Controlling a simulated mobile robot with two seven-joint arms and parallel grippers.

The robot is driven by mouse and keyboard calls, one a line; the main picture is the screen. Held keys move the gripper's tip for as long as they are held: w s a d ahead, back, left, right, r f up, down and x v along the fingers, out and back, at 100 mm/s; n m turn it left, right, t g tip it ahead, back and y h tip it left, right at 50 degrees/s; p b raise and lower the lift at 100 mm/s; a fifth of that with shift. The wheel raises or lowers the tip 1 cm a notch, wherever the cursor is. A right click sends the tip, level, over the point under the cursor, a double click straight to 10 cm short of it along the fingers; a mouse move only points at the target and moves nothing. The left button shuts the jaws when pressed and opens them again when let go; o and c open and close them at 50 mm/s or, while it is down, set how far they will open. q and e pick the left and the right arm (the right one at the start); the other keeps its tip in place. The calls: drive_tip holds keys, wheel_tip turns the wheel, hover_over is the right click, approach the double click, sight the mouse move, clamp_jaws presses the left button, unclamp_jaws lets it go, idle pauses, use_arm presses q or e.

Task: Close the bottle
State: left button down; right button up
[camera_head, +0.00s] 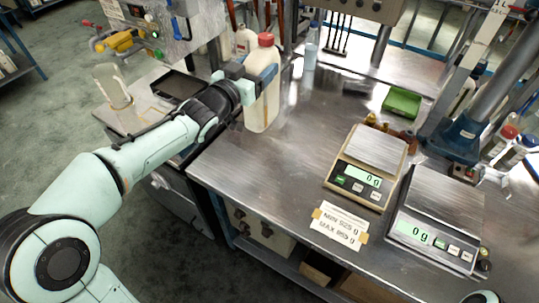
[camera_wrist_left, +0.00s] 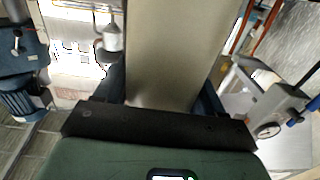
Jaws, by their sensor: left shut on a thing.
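My left gripper (camera_head: 250,80) is shut around the upper body of this bottle, coming from the left. In the left wrist view the bottle (camera_wrist_left: 178,50) fills the space between the two fingers (camera_wrist_left: 162,100); its cap is outside that view. Whether the bottle's base touches the bench is hard to tell. My right gripper is not in view.
Two scales (camera_head: 366,165) (camera_head: 432,222), both reading 0 g, sit on the workbench (camera_head: 265,175) to the right, with a label card (camera_head: 340,226) in front. Another white bottle (camera_head: 244,42) is behind the gripper.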

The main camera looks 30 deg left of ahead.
sight(258, 118)
use_arm(q)
drive_tip(key=shift+s+r, duration=0.15)
drive_tip(key=shift+s, duration=0.1)
wheel_tip(258, 118, down, 15)
drive_tip(key=shift+w+f+b, duration=0.1)
drive_tip(key=shift+w+b, duration=0.05)
drive_tip(key=shift+b, duration=1)
drive_tip(key=shift+f, duration=0.25)
drive_tip(key=shift+f, duration=2.15)
drive_tip(key=shift+f+b, duration=0.15)
drive_tip(key=shift+b, duration=0.25)
drive_tip(key=shift+c, duration=0.5)
unclamp_jaws()
